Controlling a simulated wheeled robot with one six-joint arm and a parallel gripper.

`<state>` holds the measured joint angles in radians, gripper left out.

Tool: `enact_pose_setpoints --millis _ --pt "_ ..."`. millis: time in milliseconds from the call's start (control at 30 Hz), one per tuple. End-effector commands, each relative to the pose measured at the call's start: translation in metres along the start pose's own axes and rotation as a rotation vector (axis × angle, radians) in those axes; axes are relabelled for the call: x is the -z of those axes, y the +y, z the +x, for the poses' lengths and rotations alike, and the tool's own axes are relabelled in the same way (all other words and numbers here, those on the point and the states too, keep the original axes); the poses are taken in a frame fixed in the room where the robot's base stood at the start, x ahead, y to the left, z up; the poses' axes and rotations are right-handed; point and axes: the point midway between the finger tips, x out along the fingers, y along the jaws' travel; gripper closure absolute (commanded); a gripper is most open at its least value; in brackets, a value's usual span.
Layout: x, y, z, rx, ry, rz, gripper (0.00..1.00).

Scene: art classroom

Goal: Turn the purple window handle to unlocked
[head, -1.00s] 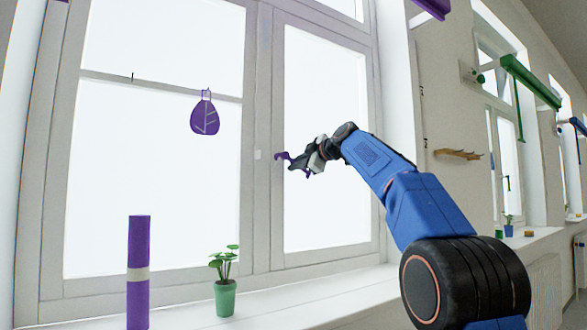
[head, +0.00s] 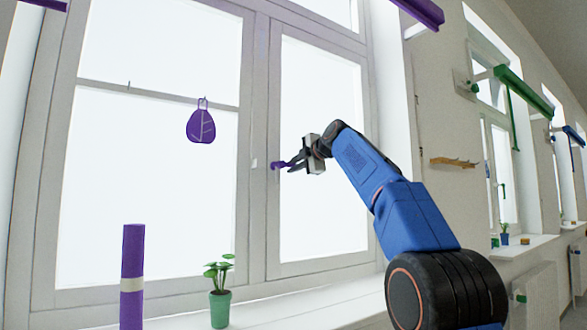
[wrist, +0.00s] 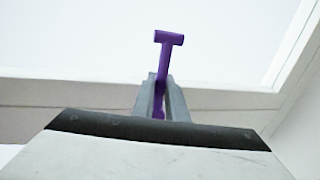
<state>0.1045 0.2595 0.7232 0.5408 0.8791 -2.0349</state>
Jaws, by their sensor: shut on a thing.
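The purple window handle (head: 277,165) sits on the frame of the right-hand window sash in the head view. Its lever reaches sideways to the right, roughly level. My gripper (head: 296,163) comes from the right with its fingers around the lever's outer part. In the wrist view the handle (wrist: 163,60) shows as a purple T-shaped piece beyond the fingers, and the gripper (wrist: 161,97) is shut on its lever. The fingers hide part of the lever.
A potted plant (head: 220,308) and a purple roll (head: 132,275) stand on the sill (head: 310,300). A wooden peg rail (head: 453,163) is on the wall at the right.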

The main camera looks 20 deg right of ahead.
Motion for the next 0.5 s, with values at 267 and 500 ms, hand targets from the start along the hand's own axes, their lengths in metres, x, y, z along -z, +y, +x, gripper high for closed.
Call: enact_pose_setpoints --millis 267,500 --pt "0.0002 0.0003 -0.0001 0.0 -0.001 -0.005 1.0" --pt "0.0002 0.0004 -0.0001 -0.001 -0.001 -0.004 0.69"
